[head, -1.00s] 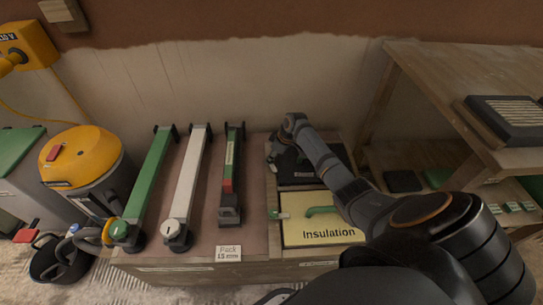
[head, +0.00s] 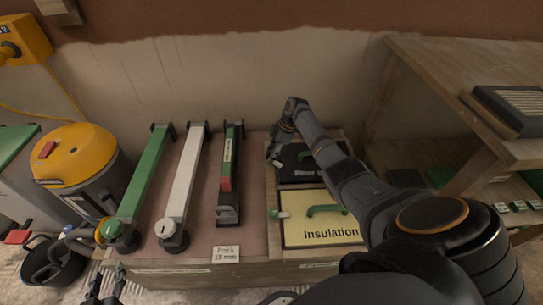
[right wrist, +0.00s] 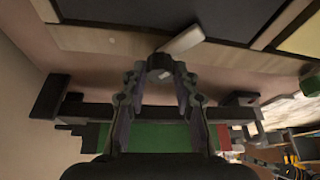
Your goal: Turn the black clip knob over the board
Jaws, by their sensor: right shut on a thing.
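The black clip knob (right wrist: 160,73) sits between the fingertips of my right gripper (right wrist: 160,82) in the right wrist view. The gripper is shut on it. A pale bar (right wrist: 182,38) reaches from the knob toward the dark board (right wrist: 205,12); I cannot tell how far it overlaps the board. In the head view my right gripper (head: 277,147) is at the left edge of the black board (head: 303,171), and the knob is mostly hidden. My left gripper (head: 106,286) is at the lower left, fingers apart, empty.
The yellow Insulation board (head: 320,222) lies in front, with its own green knob (head: 273,213). Green (head: 146,185), white (head: 184,187) and black-green-red (head: 227,180) bars lie to the left. A wooden shelf (head: 455,70) stands at the right, a yellow vacuum (head: 78,155) at the left.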

